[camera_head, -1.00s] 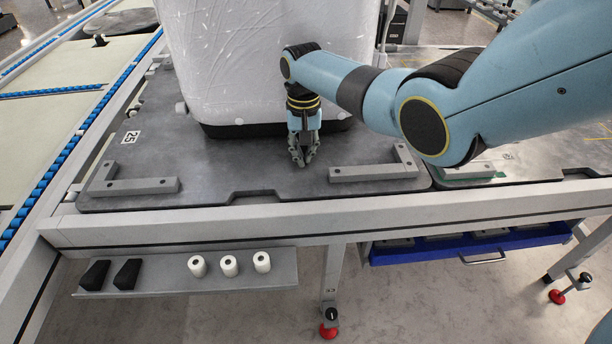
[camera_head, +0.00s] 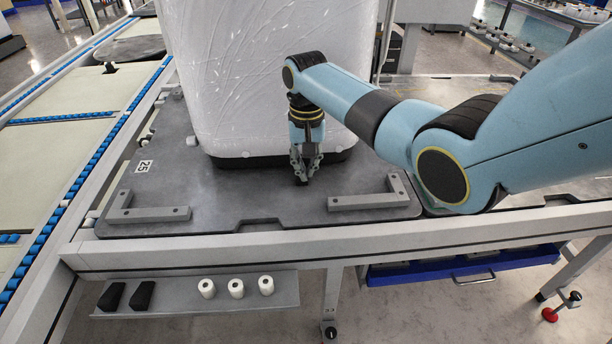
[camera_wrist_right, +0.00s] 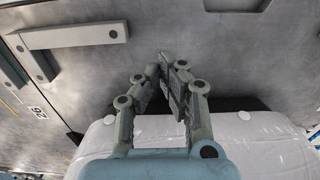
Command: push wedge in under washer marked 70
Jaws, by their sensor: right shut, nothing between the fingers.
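The washer (camera_head: 265,80) is a tall white block in clear wrap on a dark base, standing on a grey plate; no number 70 shows on its visible faces. Two black wedges (camera_head: 111,296) (camera_head: 141,295) lie on a low shelf. My right gripper (camera_head: 303,180) is shut and empty, pointing down close in front of the washer's lower front edge. In the right wrist view its fingers (camera_wrist_right: 168,68) meet over the plate, with the washer (camera_wrist_right: 255,140) behind them. I cannot make out a wedge under the washer; the fingers cover part of its base. My left gripper is not in view.
Several white rolls (camera_head: 236,288) stand on the shelf (camera_head: 190,300). A blue drawer (camera_head: 520,262) hangs below the table. Bare plate lies in front of the gripper.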

